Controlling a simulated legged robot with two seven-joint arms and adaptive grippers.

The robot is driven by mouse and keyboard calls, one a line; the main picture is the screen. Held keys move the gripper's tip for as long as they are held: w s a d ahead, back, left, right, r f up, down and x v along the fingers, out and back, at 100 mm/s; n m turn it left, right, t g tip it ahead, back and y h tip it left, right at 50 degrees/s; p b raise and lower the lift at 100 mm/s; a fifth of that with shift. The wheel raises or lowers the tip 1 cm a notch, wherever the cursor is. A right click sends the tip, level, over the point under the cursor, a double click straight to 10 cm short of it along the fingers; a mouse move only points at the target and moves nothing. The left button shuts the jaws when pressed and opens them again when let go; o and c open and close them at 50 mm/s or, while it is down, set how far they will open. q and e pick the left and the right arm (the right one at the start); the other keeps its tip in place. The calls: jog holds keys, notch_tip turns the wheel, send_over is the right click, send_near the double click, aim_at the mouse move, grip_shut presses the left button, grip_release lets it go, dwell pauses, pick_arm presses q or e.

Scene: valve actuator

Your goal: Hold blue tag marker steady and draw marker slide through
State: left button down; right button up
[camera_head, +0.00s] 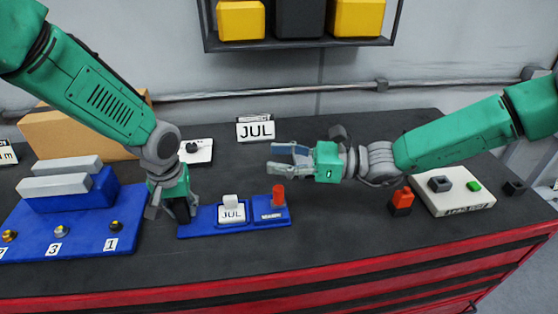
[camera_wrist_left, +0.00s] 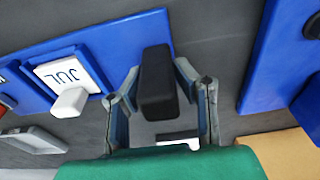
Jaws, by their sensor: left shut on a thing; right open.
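The blue tag marker (camera_head: 255,222) is a long blue base lying on the dark bench top. It carries a white JUL slide (camera_head: 231,213) with a pale knob, and a small block with a red peg (camera_head: 278,195) at its right end. My left gripper (camera_head: 181,212) is shut on a black block (camera_wrist_left: 157,82) at the base's left end. The JUL slide also shows in the left wrist view (camera_wrist_left: 70,75), beside the fingers and apart from them. My right gripper (camera_head: 287,162) is open and empty, above the bench behind the marker's right end, touching nothing.
A blue fixture with numbered knobs (camera_head: 70,233) stands at left before a cardboard box (camera_head: 75,134). A JUL sign (camera_head: 255,130) stands behind. The bench front by the marker is clear.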

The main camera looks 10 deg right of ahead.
pick_arm(q)
jog(key=c, duration=1.2)
grip_release()
jog(key=shift+r, duration=0.1)
